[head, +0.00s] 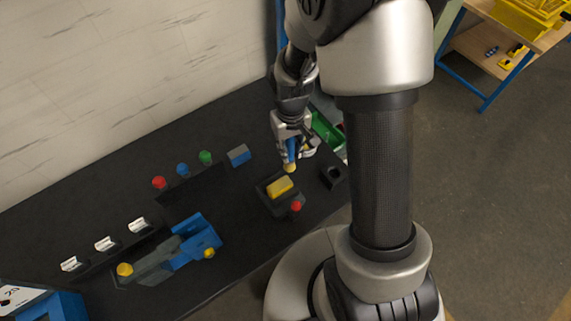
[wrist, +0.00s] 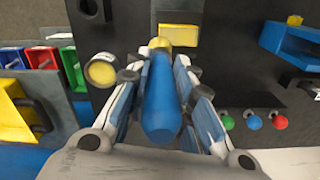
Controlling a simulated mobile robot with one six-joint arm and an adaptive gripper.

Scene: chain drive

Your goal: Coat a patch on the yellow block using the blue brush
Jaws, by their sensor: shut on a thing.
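My gripper (head: 291,150) is shut on the blue brush (wrist: 162,100), with the handle between its fingers. In the head view the blue brush (head: 291,148) points down, and its yellowish tip (head: 290,168) is close to the far end of the yellow block (head: 280,187). I cannot tell whether the tip touches the block. The block lies in a black holder (head: 268,200). In the wrist view the yellow block (wrist: 179,31) shows past the brush tip (wrist: 159,43), at the top. The brush hides part of what lies beneath it.
A round pot with a yellow top (wrist: 101,71) stands beside my gripper. A red knob (head: 296,206) is at the holder's near side. A black square socket (head: 333,176) is to the right. A blue and grey fixture (head: 180,252) and coloured knobs (head: 182,169) are to the left.

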